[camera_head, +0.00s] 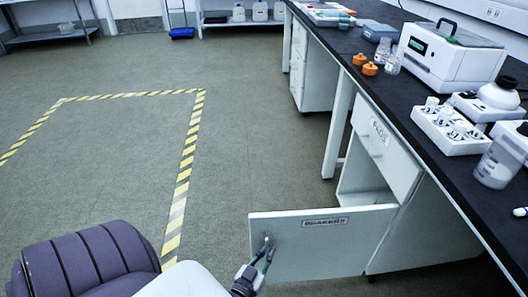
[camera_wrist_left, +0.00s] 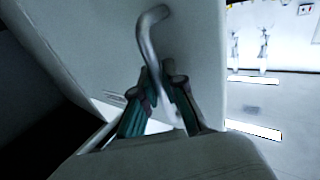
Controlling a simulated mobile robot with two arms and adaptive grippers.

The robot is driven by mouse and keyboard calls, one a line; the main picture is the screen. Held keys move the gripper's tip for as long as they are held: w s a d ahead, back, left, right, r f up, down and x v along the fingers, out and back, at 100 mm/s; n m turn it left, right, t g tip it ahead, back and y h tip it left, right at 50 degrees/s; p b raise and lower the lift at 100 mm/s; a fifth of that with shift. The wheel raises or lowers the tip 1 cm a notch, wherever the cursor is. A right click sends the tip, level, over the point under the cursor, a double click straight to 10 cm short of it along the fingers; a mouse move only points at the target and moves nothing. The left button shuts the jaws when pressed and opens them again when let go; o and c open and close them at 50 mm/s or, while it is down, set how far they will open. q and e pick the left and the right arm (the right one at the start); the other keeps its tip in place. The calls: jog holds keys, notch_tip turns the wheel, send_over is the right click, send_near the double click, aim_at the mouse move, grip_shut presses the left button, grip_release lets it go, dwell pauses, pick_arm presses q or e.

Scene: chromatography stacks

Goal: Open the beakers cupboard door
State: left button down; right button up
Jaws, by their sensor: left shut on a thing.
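The beakers cupboard door (camera_head: 322,245) is white with a "BEAKERS" label (camera_head: 325,222). It stands swung wide out from the bench, and the cupboard interior (camera_head: 362,182) shows behind it. My left gripper (camera_head: 262,258) is at the door's free side, shut on the metal door handle (camera_head: 267,243). In the left wrist view the curved handle (camera_wrist_left: 150,35) passes between the fingers of the left gripper (camera_wrist_left: 160,85), with the white door (camera_wrist_left: 195,60) behind. My right gripper is not in view.
The dark bench top (camera_head: 440,150) runs along the right with a white instrument (camera_head: 450,58), orange caps and a white vial rack (camera_head: 445,130). A drawer (camera_head: 385,150) is above the cupboard.

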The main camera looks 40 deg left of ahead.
pick_arm(q)
jog(key=shift+s+a, duration=0.1)
jog(key=shift+a, duration=0.05)
jog(key=c, duration=1.2)
grip_release()
jog(key=v, duration=1.2)
